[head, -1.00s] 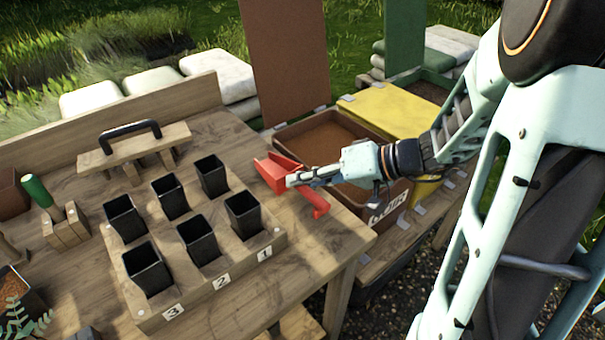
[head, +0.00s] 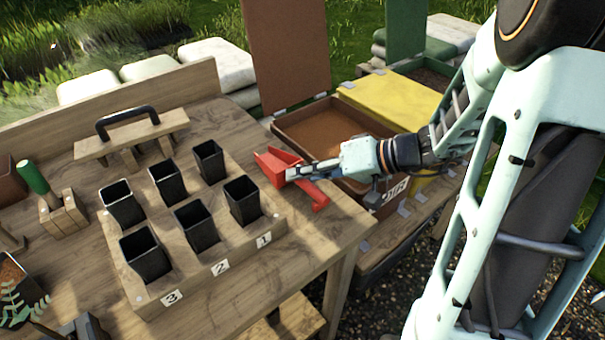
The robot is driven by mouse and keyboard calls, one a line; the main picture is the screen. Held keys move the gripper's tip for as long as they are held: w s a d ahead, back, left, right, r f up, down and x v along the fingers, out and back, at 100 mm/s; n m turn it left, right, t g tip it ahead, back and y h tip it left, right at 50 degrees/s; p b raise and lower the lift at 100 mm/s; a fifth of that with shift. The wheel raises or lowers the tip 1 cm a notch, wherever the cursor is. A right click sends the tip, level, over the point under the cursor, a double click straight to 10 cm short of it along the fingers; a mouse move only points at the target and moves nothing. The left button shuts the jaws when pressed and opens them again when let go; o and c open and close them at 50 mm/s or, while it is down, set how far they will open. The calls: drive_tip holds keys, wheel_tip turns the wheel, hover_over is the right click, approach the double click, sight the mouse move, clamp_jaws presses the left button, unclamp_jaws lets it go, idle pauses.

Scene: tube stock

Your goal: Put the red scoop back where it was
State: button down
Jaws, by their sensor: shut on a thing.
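The red scoop (head: 276,166) is at the right end of the wooden bench, beside the pot tray. My gripper (head: 296,174) is shut on the scoop, reaching in from the right. The scoop's open pan points to the upper left and its handle points to the lower right, near the bench's right edge. I cannot tell whether the scoop touches the bench top or is held just above it. The fingertips are partly hidden against the scoop.
A wooden tray (head: 208,281) with numbered labels holds several black pots (head: 243,202). An open brown bin of soil (head: 329,142) and a yellow-lidded bin (head: 395,102) stand right of the bench. A wooden tool with a black handle (head: 130,137) and a green-handled tool (head: 34,179) stand left.

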drive_tip(key=shift+f+b, duration=0.45)
drive_tip(key=shift+b, duration=0.1)
drive_tip(key=c, duration=1.8)
unclamp_jaws()
drive_tip(key=shift+d, duration=0.1)
